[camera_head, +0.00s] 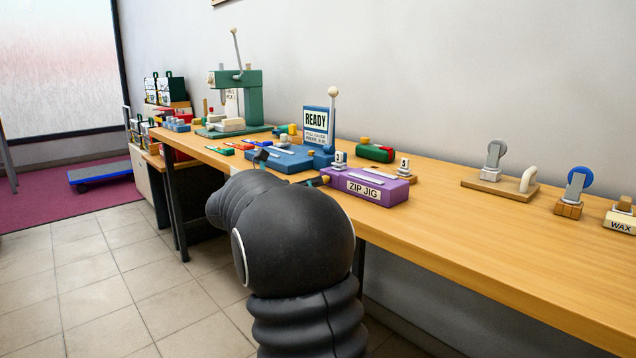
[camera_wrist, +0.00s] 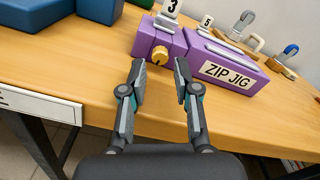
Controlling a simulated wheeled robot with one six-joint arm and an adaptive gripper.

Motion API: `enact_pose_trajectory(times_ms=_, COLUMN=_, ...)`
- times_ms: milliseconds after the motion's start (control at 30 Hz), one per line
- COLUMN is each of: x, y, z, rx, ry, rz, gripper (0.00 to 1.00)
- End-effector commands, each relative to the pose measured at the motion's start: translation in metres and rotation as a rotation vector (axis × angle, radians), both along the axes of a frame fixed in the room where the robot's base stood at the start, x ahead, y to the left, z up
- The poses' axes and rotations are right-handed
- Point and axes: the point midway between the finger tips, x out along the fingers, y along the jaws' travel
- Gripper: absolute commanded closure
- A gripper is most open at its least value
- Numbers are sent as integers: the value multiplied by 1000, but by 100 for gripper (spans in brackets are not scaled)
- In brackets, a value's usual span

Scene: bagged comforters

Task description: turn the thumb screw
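The thumb screw (camera_wrist: 160,55) is a small brass-coloured knob with a dark mark on its face. It sits on the front of the left block of the purple zip jig (camera_wrist: 225,68). My gripper (camera_wrist: 157,66) is open, with its two dark fingers apart. In the wrist view the fingertips lie just below and to either side of the knob, which shows between them; I cannot tell whether they touch it. The zip jig (camera_head: 365,187) also shows in the head view, near the bench's front edge.
The wooden bench (camera_head: 470,235) runs along the wall. A blue fixture (camera_head: 287,160) stands left of the jig, with a READY sign (camera_head: 316,124) behind it. A green press (camera_head: 240,95) stands further back. The bench top right of the jig is clear up to a wooden stand (camera_head: 500,190).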

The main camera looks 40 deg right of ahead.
Motion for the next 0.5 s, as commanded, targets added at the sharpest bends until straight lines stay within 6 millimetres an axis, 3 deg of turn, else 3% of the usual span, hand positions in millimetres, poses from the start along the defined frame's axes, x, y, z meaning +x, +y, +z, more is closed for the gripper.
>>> enact_pose_trajectory(times_ms=233, x=-3, y=51, z=0, rx=0, ry=0, rz=3, gripper=69)
enact_pose_trajectory(times_ms=500, x=-6, y=79, z=-1, rx=0, ry=1, rz=1, gripper=69)
